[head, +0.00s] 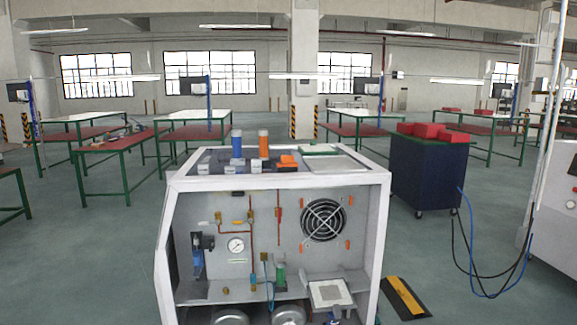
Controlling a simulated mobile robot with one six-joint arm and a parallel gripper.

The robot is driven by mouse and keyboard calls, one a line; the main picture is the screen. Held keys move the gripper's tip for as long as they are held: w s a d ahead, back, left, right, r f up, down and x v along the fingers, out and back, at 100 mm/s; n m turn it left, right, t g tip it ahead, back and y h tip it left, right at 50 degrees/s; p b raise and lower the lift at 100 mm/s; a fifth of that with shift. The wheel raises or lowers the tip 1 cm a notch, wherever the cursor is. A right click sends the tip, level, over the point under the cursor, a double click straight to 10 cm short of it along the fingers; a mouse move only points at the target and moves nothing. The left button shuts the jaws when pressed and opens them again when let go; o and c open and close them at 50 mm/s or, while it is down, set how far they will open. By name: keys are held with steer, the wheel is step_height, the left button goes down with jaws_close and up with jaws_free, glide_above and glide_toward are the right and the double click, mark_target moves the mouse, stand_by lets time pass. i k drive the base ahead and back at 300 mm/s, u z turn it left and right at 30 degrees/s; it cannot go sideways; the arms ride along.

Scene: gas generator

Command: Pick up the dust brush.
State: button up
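The white-framed gas generator (277,182) stands in front of me with its front open. I cannot clearly make out a dust brush. Small items lie on the generator's top, among them an orange object (288,162) at the middle; they are too small to identify for sure. A blue cylinder (237,145) and an orange-topped cylinder (263,145) stand upright there. My gripper is not in view.
A green-edged flat piece (320,149) lies at the top's back. A dark blue cart (428,173) with red boxes stands right. A black-and-yellow strip (405,298) lies on the floor beside the generator. Green-legged workbenches stand behind. The floor at left is clear.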

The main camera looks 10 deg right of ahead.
mark_target(287, 163)
steer(key=u, duration=0.05)
steer(key=i, duration=0.9)
